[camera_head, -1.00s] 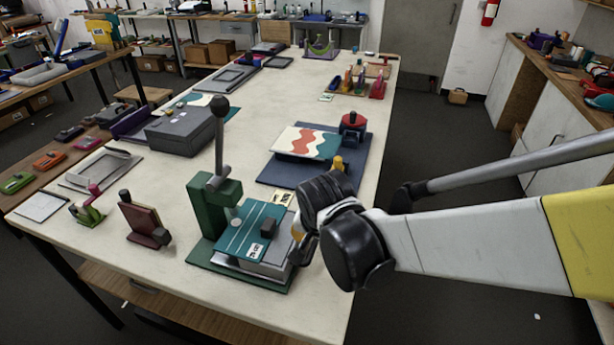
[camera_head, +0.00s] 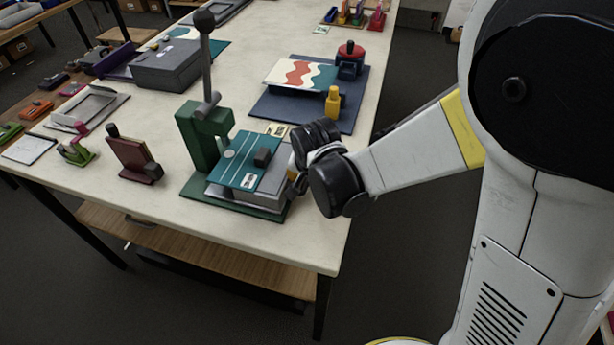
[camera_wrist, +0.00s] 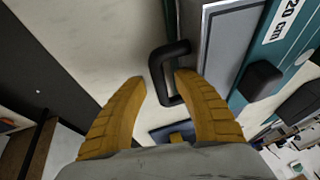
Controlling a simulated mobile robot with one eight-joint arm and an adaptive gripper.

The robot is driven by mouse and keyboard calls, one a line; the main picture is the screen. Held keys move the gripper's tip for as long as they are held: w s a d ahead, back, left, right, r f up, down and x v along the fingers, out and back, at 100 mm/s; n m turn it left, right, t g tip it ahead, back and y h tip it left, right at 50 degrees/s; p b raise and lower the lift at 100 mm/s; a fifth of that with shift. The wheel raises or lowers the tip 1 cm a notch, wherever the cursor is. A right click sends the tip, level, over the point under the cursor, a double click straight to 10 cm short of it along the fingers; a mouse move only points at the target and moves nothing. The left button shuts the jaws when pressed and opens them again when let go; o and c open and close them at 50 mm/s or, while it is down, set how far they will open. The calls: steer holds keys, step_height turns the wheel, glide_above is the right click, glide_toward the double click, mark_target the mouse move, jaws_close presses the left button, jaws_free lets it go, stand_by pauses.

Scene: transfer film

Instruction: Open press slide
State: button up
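The green press (camera_head: 196,138) stands near the front edge of the table, with an upright grey lever topped by a black ball. A teal plate (camera_head: 240,158) with white lines, a black knob (camera_head: 262,157) and a label lies over its grey slide (camera_head: 236,193). In the wrist view the slide's grey side (camera_wrist: 218,55) carries a black C-shaped handle (camera_wrist: 156,72). My gripper (camera_wrist: 162,79) is open, its two yellow fingers on either side of the handle's outer end. I cannot tell whether they touch it. In the head view my black wrist partly hides the fingers at the press's right side.
A blue board (camera_head: 311,107) with a patterned sheet, a yellow post (camera_head: 333,102) and a red-topped device (camera_head: 349,60) stands behind the press. A maroon stand (camera_head: 134,158) is to its left. The table's right edge runs beneath my wrist; open floor lies beyond.

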jaws_close()
steer(key=s+d, duration=0.4)
steer(key=d, duration=0.8)
steer(key=shift+s+d+b, duration=0.3)
steer(key=shift+s+d, duration=0.1)
steer(key=shift+o, duration=0.8)
jaws_free()
